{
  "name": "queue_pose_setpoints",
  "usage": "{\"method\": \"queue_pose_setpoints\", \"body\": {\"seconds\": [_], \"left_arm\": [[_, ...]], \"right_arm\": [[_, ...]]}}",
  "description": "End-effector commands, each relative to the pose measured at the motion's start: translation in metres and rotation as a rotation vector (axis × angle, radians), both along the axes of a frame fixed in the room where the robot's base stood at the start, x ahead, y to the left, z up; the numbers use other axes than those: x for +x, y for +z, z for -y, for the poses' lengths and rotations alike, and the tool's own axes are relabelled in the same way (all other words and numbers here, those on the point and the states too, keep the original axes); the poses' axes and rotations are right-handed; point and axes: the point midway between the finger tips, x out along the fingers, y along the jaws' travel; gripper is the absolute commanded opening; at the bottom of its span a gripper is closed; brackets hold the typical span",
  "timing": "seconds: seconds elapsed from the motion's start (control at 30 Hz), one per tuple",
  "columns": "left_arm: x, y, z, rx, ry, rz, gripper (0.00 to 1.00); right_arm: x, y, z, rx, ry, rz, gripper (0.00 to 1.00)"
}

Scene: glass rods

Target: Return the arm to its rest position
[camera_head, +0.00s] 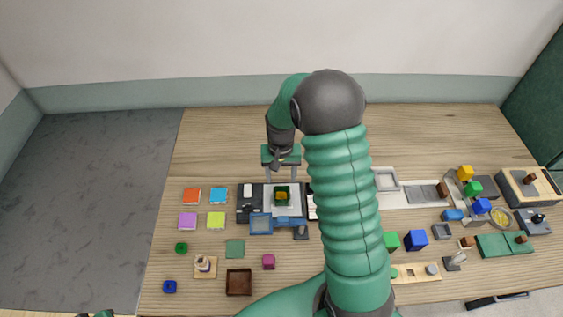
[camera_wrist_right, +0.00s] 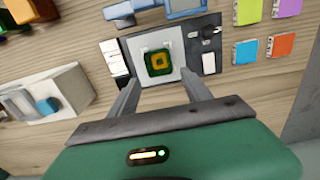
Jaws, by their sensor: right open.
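My right arm reaches forward over the table, and its green link hides part of the table's middle. My right gripper (camera_head: 281,175) is open, with its two fingers pointing down. A dark station with a pale plate (camera_head: 270,204) lies just in front of the fingers, and a green and yellow square piece (camera_head: 282,196) sits on it. In the right wrist view the fingers (camera_wrist_right: 158,86) are apart with nothing held between them. The square piece (camera_wrist_right: 158,62) shows beyond the tips.
The wooden table (camera_head: 230,140) is bare at the back. Blocks, including a blue cube (camera_head: 416,240), and a green board (camera_head: 505,244) crowd the right.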

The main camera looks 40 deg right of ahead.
Motion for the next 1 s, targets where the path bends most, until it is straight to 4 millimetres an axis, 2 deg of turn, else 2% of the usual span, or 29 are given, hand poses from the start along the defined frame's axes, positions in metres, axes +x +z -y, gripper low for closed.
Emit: {"method": "queue_pose_setpoints", "body": {"seconds": [0.1,0.3,0.43,0.6,0.67,0.77,0.8,0.9,1.0], "left_arm": [[0.0,-0.007,0.0,0.0,0.0,0.0,0.36],[0.0,-0.011,0.0,0.0,0.0,0.0,0.36],[0.0,-0.012,0.0,0.0,0.0,0.0,0.36],[0.0,-0.013,0.0,0.0,0.0,0.0,0.36],[0.0,-0.018,0.0,0.0,0.0,0.0,0.36],[0.0,-0.031,0.0,0.0,0.0,0.0,0.36],[0.0,-0.037,0.0,0.0,0.0,0.0,0.36],[0.0,-0.047,0.0,0.0,0.0,0.0,0.36],[0.0,-0.051,0.0,0.0,0.0,0.0,0.36]], "right_arm": [[0.002,0.034,0.003,-0.002,-0.001,0.007,0.57],[0.002,0.078,0.004,0.002,-0.001,0.001,0.57],[0.001,0.09,0.004,0.003,-0.001,0.0,0.57],[0.0,0.089,-0.001,0.002,0.014,0.002,0.57],[-0.002,0.082,-0.018,-0.003,0.067,0.017,0.57],[-0.018,0.059,-0.071,-0.024,0.24,0.067,0.57],[-0.028,0.049,-0.094,-0.035,0.326,0.095,0.57],[-0.056,0.028,-0.141,-0.06,0.523,0.163,0.57],[-0.08,0.015,-0.167,-0.074,0.653,0.206,0.57]]}}
